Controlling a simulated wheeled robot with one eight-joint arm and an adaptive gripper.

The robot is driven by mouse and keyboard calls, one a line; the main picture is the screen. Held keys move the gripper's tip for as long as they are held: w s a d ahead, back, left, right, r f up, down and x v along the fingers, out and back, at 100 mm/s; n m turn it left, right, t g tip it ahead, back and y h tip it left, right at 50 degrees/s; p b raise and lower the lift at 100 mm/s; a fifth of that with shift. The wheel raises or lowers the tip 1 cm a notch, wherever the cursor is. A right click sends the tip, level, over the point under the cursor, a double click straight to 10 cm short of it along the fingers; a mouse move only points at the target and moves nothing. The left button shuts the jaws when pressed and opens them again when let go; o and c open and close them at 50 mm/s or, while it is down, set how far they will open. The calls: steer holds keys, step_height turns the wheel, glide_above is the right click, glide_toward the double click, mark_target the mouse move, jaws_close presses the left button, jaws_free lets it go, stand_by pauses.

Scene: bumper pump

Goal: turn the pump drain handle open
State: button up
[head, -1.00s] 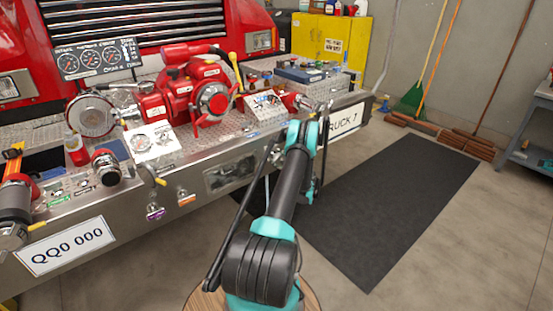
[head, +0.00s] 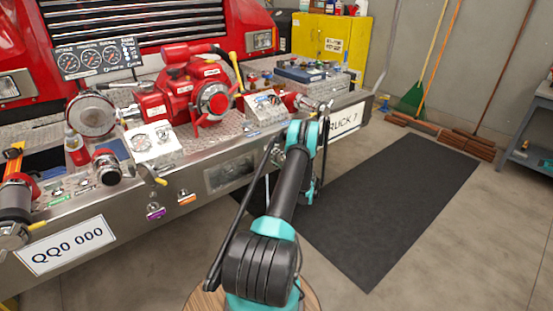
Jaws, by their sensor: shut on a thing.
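The red pump (head: 180,95) sits on the bumper deck of the red truck. A small yellow handle (head: 160,181) stands at the bumper's front edge above a purple tag (head: 155,211), with an orange tag (head: 186,198) to its right. A longer yellow lever (head: 235,65) rises at the pump's right side. I cannot tell which of these, if any, is the drain handle. My arm reaches from the bottom middle up to the right part of the bumper.
A control box (head: 266,108) and gauge panel (head: 98,57) stand on the deck. A plate reading QQ0 000 (head: 66,246) is on the bumper front. A black mat (head: 395,205) lies on open floor at right, with brooms and a yellow cabinet (head: 333,42) behind.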

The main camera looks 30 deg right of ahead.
steer(key=shift+n, duration=0.9)
steer(key=o, duration=1.2)
steer(key=shift+s, duration=0.15)
steer(key=s, duration=0.7)
steer(key=shift+s+d, duration=0.15)
steer(key=shift+d, duration=0.15)
